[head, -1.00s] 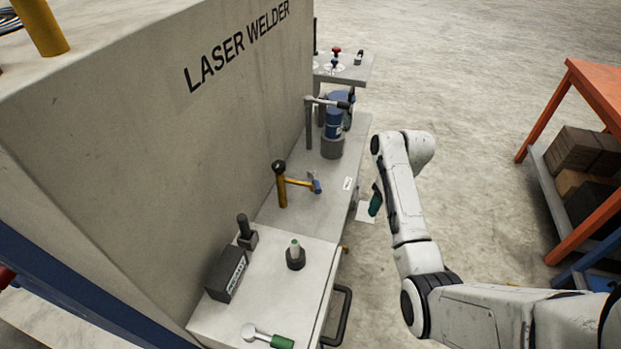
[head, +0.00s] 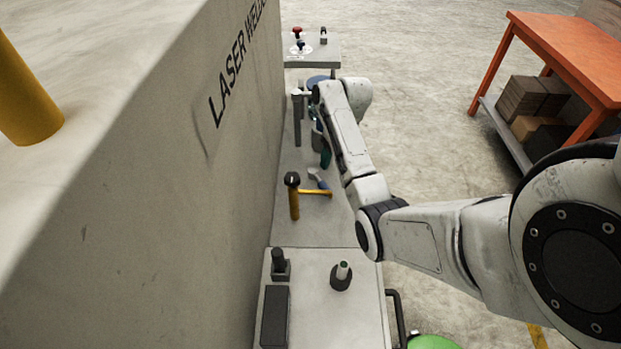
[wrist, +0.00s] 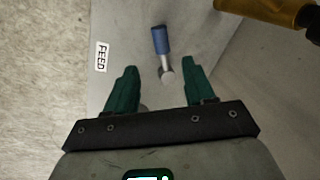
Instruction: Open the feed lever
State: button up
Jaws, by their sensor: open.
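The knob end appears between the fingertips in the wrist view; the height gap cannot be told. In the head view only a green finger (head: 326,155) shows beside my arm.
A yellow post with a dark cap (head: 294,200) and a yellow arm stands close to the lever. The laser welder wall (head: 170,190) rises along the left. A grey vertical post (head: 297,118) stands farther back. An orange table (head: 570,60) is at the right, with clear floor between.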

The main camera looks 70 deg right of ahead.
aim_at(325, 186)
jog(key=f, duration=0.3)
jog(key=w+a+f, duration=0.1)
jog(key=f, duration=0.6)
jog(key=shift+w+a+f, duration=0.2)
jog(key=shift+a+f, duration=0.05)
jog(key=shift+a, duration=0.15)
jog(key=shift+c, duration=0.3)
grip_shut()
